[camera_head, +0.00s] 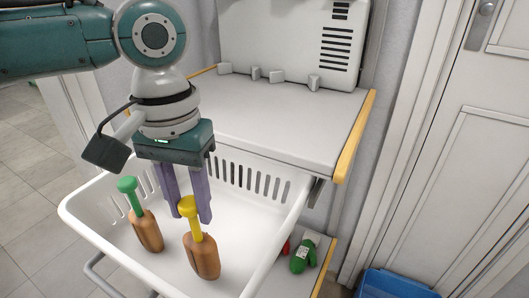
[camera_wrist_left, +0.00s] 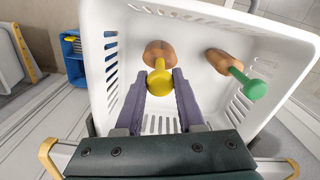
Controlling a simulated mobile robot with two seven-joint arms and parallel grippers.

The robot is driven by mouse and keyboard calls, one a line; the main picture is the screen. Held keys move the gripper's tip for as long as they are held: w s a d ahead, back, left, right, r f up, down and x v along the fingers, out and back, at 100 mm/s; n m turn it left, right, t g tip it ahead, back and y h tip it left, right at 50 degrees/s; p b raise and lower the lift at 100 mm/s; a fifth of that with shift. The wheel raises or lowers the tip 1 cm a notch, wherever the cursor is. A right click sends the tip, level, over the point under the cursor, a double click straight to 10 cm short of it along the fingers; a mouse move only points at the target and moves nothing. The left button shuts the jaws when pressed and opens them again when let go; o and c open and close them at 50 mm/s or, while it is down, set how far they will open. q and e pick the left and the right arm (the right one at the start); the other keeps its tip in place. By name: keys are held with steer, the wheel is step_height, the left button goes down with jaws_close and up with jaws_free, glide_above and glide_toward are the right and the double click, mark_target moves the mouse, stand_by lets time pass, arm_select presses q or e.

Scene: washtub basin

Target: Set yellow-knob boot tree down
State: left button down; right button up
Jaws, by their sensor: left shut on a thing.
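The yellow-knob boot tree (camera_head: 203,252) has a brown wooden body and a yellow stem and knob. It is upright inside the white basket (camera_head: 73,213). My left gripper (camera_head: 190,212) reaches down into the basket and is shut on the yellow part near the knob. In the left wrist view the yellow knob (camera_wrist_left: 161,83) lies between the purple fingers, with the brown body beyond it. Whether its base touches the basket floor I cannot tell. A green-knob boot tree (camera_head: 147,229) stands to its left, apart from it. My right gripper is not in view.
A grey worktop (camera_head: 270,125) with a yellow edge is behind the basket. A green bottle-like item (camera_head: 303,256) and a red one sit on a lower shelf to the right. A blue crate (camera_head: 395,285) is on the floor.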

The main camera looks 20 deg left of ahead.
mark_target(199, 241)
arm_select(q)
step_height(199, 241, down, 2)
steer(key=shift+f, duration=0.1)
steer(key=c, duration=0.5)
jaws_free()
